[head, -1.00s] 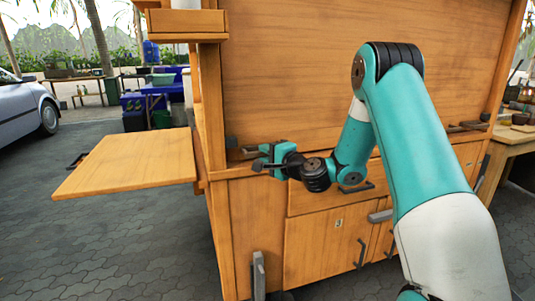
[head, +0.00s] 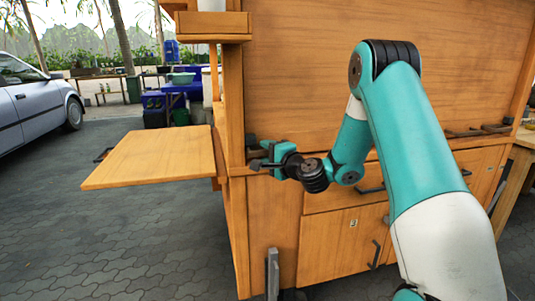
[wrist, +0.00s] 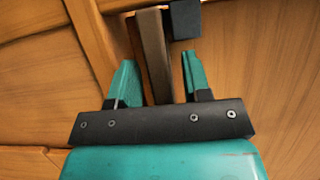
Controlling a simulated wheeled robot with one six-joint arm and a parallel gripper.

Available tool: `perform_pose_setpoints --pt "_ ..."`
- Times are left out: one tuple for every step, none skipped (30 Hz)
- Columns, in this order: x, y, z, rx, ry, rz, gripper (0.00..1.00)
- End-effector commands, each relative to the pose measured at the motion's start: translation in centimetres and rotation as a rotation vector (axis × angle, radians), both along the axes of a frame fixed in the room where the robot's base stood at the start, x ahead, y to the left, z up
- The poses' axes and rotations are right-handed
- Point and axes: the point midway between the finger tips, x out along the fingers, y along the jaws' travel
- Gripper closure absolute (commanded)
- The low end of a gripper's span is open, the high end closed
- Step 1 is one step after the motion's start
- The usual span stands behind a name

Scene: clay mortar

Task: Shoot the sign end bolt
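A bolt with a brown bar (wrist: 152,50) and a dark block (wrist: 185,20) at its far end shows in the wrist view, on the wooden cart's panel. In the head view its dark block (head: 252,140) is at the left end of the panel, by the corner post. I cannot tell whether this is the sign end. My gripper (wrist: 158,68) is open, one finger on each side of the bar, with visible gaps. In the head view my gripper (head: 270,158) is at the cart's left corner and partly hides the bar.
A similar dark bolt (head: 465,133) is at the panel's right end. A wooden side shelf (head: 150,158) sticks out left of the cart. Drawers and doors with dark handles (head: 375,254) are below. Paved ground (head: 120,230) at the left is clear; a car (head: 40,105) stands beyond.

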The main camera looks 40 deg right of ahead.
Motion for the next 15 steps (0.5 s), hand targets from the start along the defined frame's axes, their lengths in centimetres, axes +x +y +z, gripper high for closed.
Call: perform_pose_setpoints --pt "0.0 -0.1 0.0 0.0 0.0 -0.001 0.56" --pt "0.0 -0.1 0.0 0.0 0.0 -0.002 0.56" --pt "0.0 -0.2 0.0 0.0 0.0 -0.003 0.56" --pt "0.0 -0.2 0.0 0.0 0.0 -0.003 0.56" --pt "-0.1 -0.2 0.0 0.0 0.0 -0.003 0.56" --pt "-0.2 -0.2 0.0 0.0 0.0 -0.004 0.56" --pt "-0.3 -0.2 -0.1 0.001 0.0 -0.004 0.56" --pt "-0.5 -0.3 -0.1 0.002 0.001 -0.004 0.56" --pt "-0.9 -0.3 -0.2 0.001 0.001 -0.005 0.56" --pt "-1.3 -0.3 -0.3 0.001 0.001 -0.005 0.56" --pt "-1.8 -0.3 -0.4 0.002 0.002 -0.005 0.56" --pt "-2.5 -0.4 -0.4 0.003 0.002 -0.007 0.56" --pt "-3.2 -0.4 -0.5 0.003 0.0 -0.008 0.56" --pt "-3.9 -0.4 -0.5 0.003 0.001 -0.008 0.56" --pt "-4.9 -0.5 -0.6 0.003 0.002 -0.008 0.56"
